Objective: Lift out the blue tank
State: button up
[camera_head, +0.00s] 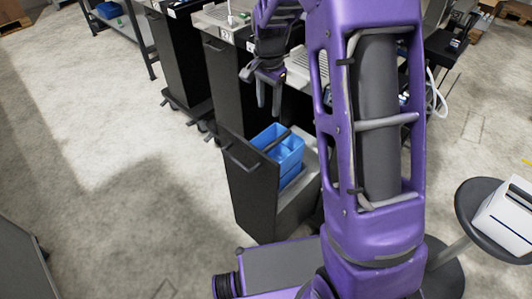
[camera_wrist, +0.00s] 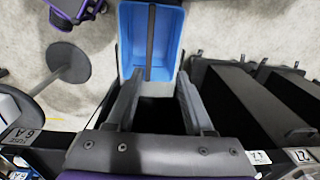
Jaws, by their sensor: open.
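The blue tank (camera_head: 291,155) sits in a pulled-out black drawer (camera_head: 252,190) in the head view. A dark handle bar (camera_head: 277,140) runs across its top. My gripper (camera_head: 268,106) is open and empty, above and a little behind the tank, with its fingers pointing down. In the wrist view, the blue tank (camera_wrist: 169,40) is at the top centre with the bar (camera_wrist: 151,42) running up its middle. The tips of my gripper (camera_wrist: 158,84) are spread just below the tank's near edge in the picture, apart from the bar.
More black cabinets (camera_head: 178,62) stand in the row to the left. A shelf with a blue bin (camera_head: 109,10) is at the far left. A round stand (camera_head: 474,205) with a white box (camera_head: 505,220) is at the right. The floor left of the drawer is clear.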

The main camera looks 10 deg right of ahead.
jog(key=shift+g, duration=0.3)
jog(key=f, duration=0.4)
jog(key=f+b, duration=0.1)
jog(key=f, duration=0.4)
jog(key=s+f+b, duration=0.1)
jog(key=f, duration=0.3)
jog(key=shift+d+f, duration=0.25)
jog(key=shift+d, duration=0.05)
jog(key=f, duration=0.3)
jog(key=d+f+b, duration=0.1)
jog(key=f, duration=0.1)
jog(key=shift+w+f, duration=0.1)
grip_shut()
dwell(0.3)
